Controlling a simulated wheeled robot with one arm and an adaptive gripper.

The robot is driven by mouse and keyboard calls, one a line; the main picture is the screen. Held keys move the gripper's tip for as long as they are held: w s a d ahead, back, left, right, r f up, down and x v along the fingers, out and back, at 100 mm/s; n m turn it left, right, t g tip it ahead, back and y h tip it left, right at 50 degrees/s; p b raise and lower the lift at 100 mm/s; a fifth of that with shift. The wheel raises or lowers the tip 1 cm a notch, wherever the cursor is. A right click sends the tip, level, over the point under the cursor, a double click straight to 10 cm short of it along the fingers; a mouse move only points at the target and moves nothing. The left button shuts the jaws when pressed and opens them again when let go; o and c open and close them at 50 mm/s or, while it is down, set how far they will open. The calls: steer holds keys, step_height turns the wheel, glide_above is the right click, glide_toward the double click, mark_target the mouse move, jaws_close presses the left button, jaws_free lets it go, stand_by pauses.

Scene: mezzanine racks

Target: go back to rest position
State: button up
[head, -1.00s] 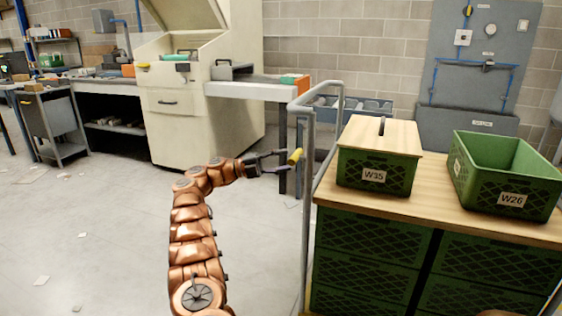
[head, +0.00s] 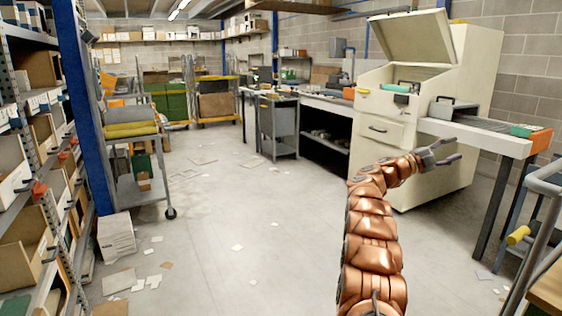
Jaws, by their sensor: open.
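My gripper (head: 452,152) is at the right of the head view, at the end of my copper-coloured arm. Its fingers are apart and nothing is between them. The arm rises from the bottom and bends to the right at its top. The gripper shows in front of the cream cabinet machine (head: 440,80) with its raised lid.
Open floor (head: 215,220) with scattered papers lies ahead and left. Shelving (head: 35,170) with a blue post (head: 84,110) and a cart (head: 134,150) stand on the left. A conveyor table (head: 480,131), a metal rail (head: 530,235) and a yellow-ended handle (head: 518,235) are on the right.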

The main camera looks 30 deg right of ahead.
steer(key=w+a+r+n+t+y+p, duration=0.2)
steer(key=w+a+r+n+t+p, duration=0.1)
steer(key=w+a+r+n+t, duration=0.65)
steer(key=w+a+r+n+t+y+p, duration=0.2)
steer(key=w+a+r+n+t, duration=0.3)
steer(key=w+a+t, duration=0.65)
steer(key=w+a+f+n+t+y+p, duration=0.15)
steer(key=a+n+y, duration=0.25)
steer(key=a, duration=0.5)
steer(key=w+a+n+y+p, duration=0.1)
steer(key=a+n+y+p, duration=0.1)
steer(key=a+n+y, duration=0.45)
steer(key=w+a+f+n+y+p, duration=0.1)
steer(key=a+n+y+p, duration=0.1)
steer(key=a, duration=0.9)
steer(key=s+a+f+n+g+y+p, duration=0.3)
steer(key=s+a+f+n+g, duration=0.15)
steer(key=s+a, duration=0.6)
steer(key=s+a+f+n+g+y+p, duration=0.3)
steer(key=s+a+f, duration=0.2)
steer(key=s+a, duration=0.55)
steer(key=s+f+n+g+h+p, duration=0.1)
steer(key=s+g, duration=0.3)
steer(key=s, duration=1.3)
steer(key=s+d+f+n+g+h+p, duration=0.1)
steer(key=s+f+g+p, duration=0.2)
steer(key=s, duration=1.4)
steer(key=shift+s+d+f+g, duration=0.35)
steer(key=shift+f+g, duration=0.2)
steer(key=shift+g, duration=0.45)
